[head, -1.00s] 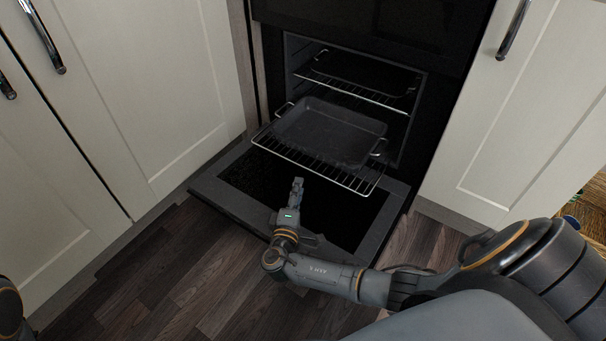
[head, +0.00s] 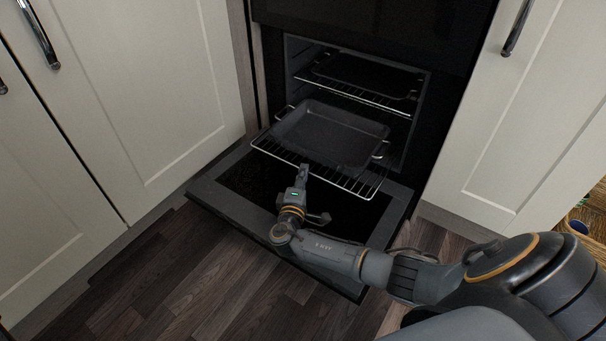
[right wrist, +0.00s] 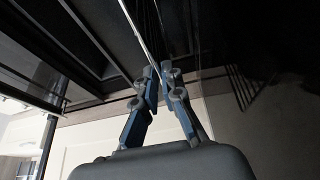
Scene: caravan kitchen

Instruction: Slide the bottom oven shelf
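The bottom oven shelf (head: 357,184) is a chrome wire rack, pulled partly out of the oven above the lowered door, with a dark roasting pan (head: 333,137) on it. My right gripper (head: 304,171) is at the shelf's front rail, left of its middle. In the right wrist view, its fingertips (right wrist: 158,80) are close together with the thin bright rail (right wrist: 134,26) running in between them. They look shut on the rail. My left gripper is not in view.
The oven door (head: 232,206) lies open below the shelf. An upper rack (head: 352,91) with a dark tray (head: 365,74) is inside the oven. Cream cupboards stand on both sides. A basket (head: 590,215) is at the far right. Wooden floor is clear in front.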

